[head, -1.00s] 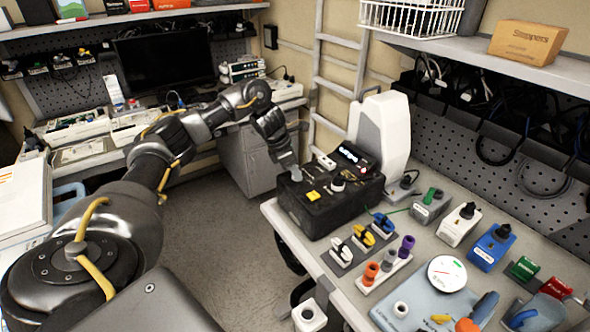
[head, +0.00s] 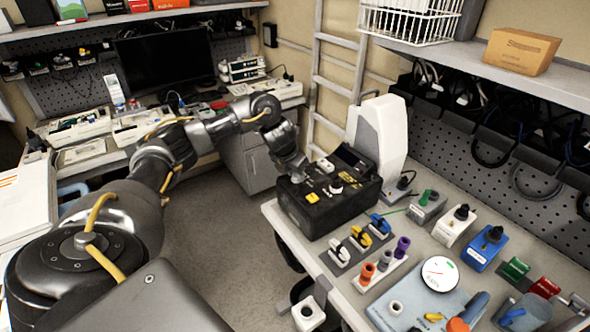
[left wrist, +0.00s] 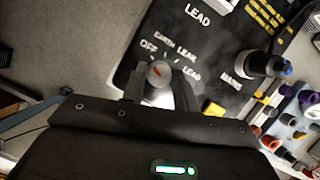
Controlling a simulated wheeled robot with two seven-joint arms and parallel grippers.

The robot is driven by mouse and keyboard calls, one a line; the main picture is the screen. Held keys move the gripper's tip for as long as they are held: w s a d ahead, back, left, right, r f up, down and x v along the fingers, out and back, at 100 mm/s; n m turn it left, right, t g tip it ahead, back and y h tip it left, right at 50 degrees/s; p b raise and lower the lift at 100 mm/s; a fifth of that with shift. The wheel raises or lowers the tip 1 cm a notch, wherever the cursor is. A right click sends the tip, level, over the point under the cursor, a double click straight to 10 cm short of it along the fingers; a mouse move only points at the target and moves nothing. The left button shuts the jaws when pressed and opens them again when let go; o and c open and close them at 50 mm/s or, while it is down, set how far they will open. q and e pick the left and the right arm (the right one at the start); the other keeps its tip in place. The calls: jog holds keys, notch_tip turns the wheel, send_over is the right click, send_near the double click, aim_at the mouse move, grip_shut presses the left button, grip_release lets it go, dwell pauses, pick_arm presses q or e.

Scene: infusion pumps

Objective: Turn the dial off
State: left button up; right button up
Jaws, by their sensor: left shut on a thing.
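The black tester box (head: 335,212) stands on the right-hand bench near its left edge. Its display (head: 350,157) is dark. In the left wrist view its panel (left wrist: 205,50) carries the printed words OFF, EARTH LEAK, LEAD and MAINS. The grey dial (left wrist: 158,73) has a red mark, which points up-left toward OFF. My left gripper (head: 297,175) is at the box's far left corner, shut on the dial, with one finger on each side of it. The dial is mostly hidden by the gripper in the head view. My right gripper is not in view.
A white device (head: 378,135) stands behind the box. Yellow and blue switches (head: 361,240), coloured posts (head: 384,262) and a round gauge (head: 440,273) sit in front and to the right. A shelf with a wire basket (head: 408,18) overhangs the bench.

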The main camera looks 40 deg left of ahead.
pick_arm(q)
jog(key=shift+n, duration=0.5)
jog(key=o, duration=1)
jog(key=p+v, duration=0.2)
jog(key=v, duration=0.8)
jog(key=shift+s+d+r+p, duration=0.1)
jog(key=shift+d+r+p, duration=0.05)
jog(key=shift+r+p, duration=0.25)
